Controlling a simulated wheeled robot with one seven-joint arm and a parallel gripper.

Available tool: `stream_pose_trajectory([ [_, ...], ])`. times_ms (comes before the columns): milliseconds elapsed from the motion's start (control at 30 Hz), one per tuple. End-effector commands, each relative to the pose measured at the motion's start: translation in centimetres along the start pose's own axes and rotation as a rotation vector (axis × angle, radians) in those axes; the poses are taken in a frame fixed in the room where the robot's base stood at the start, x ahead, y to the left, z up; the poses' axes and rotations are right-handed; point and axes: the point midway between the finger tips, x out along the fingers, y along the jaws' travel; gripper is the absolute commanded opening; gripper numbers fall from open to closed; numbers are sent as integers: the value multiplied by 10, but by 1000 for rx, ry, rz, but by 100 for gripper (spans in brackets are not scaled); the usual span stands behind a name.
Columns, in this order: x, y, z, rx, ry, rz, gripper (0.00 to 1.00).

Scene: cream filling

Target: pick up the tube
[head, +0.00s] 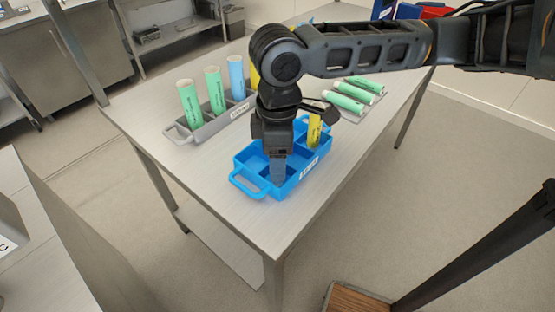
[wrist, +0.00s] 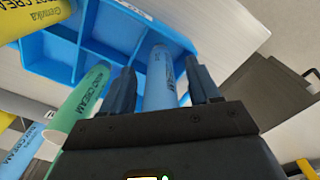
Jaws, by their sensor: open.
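A light blue tube (wrist: 160,78) stands between my gripper's two fingers in the wrist view. In the head view its lower part (head: 278,169) shows below my gripper (head: 273,150), in a front compartment of the blue tray (head: 249,190). My gripper points down over the tray, with its fingers apart on either side of the tube. The tube's upper part is hidden by the gripper in the head view. Whether the fingers touch it cannot be told. The blue tray (wrist: 85,38) also shows in the wrist view.
A yellow tube (head: 314,131) stands in the tray's right part. Behind left, a grey tray (head: 207,131) holds upright green (head: 189,104), blue (head: 236,77) and yellow tubes. Several green tubes (head: 349,90) lie at the back right. The table's front corner (head: 268,235) is clear.

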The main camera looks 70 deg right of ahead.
Motion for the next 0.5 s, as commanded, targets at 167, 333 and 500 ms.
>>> stream_pose_trajectory([
  [167,0,0,0,0,1,0,61],
  [333,0,0,0,0,1,0,46],
  [500,0,0,0,-1,1,-1,30],
])
